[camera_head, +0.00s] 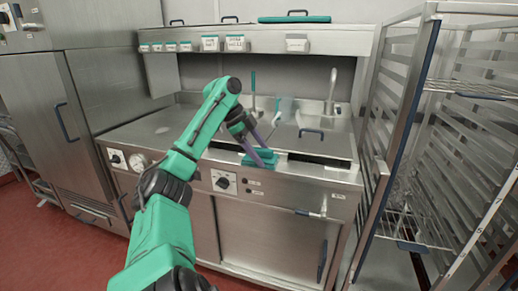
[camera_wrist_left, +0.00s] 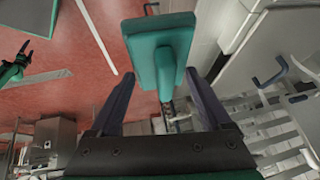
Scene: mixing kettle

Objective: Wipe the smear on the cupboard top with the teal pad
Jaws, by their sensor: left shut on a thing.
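My left gripper (camera_head: 262,155) is over the front edge of the steel cupboard top (camera_head: 190,118), shut on the teal pad (camera_head: 257,160). In the left wrist view the pad (camera_wrist_left: 160,45) is a flat teal block with a handle between the two dark fingers of my left gripper (camera_wrist_left: 160,80). I cannot tell whether the pad touches the surface. A faint greyish mark (camera_head: 163,130) shows on the left part of the top; I cannot tell if it is the smear. What seems to be my right gripper (camera_wrist_left: 24,52) shows small at the left of the wrist view.
A lid with a blue handle (camera_head: 311,132) lies right of the pad, with a tap (camera_head: 331,90) behind it. A wire rack (camera_head: 405,140) stands close on the right. The top's left part is clear.

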